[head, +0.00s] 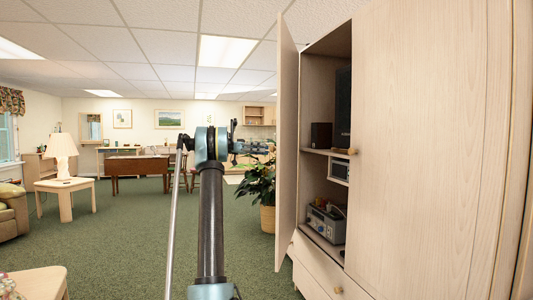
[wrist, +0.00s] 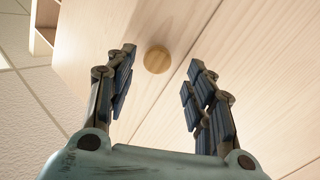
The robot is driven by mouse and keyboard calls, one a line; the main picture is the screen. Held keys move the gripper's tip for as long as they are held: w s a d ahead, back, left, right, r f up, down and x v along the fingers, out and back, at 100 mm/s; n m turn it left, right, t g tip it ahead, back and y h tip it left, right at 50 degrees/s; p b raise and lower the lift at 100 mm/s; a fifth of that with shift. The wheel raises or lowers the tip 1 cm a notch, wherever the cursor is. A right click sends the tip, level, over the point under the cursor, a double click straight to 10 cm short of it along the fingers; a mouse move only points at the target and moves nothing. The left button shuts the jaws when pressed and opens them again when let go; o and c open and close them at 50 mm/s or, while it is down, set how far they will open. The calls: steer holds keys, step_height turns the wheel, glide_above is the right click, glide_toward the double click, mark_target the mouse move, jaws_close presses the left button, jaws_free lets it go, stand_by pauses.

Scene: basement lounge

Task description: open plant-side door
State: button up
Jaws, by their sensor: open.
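The plant-side door (head: 287,150) of the pale wood cabinet stands swung out at the left of the cabinet. Its inner face shows in the head view. My gripper (head: 262,148) is at the door's left, beside its outer side, with the fingertips close to its free edge. In the wrist view my gripper (wrist: 161,75) is open, with one finger on each side of a round wooden knob (wrist: 157,60). The knob is not gripped, and I cannot tell how far the tips are from it. In the head view this knob is hidden.
The right door (head: 420,150) is shut, with its own knob (head: 353,151). Shelves inside hold a speaker (head: 321,136) and a grey device (head: 326,222). A potted plant (head: 262,185) stands left of the cabinet. Green carpet (head: 120,240) is open to the left.

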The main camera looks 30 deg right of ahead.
steer(key=shift+v, duration=0.9)
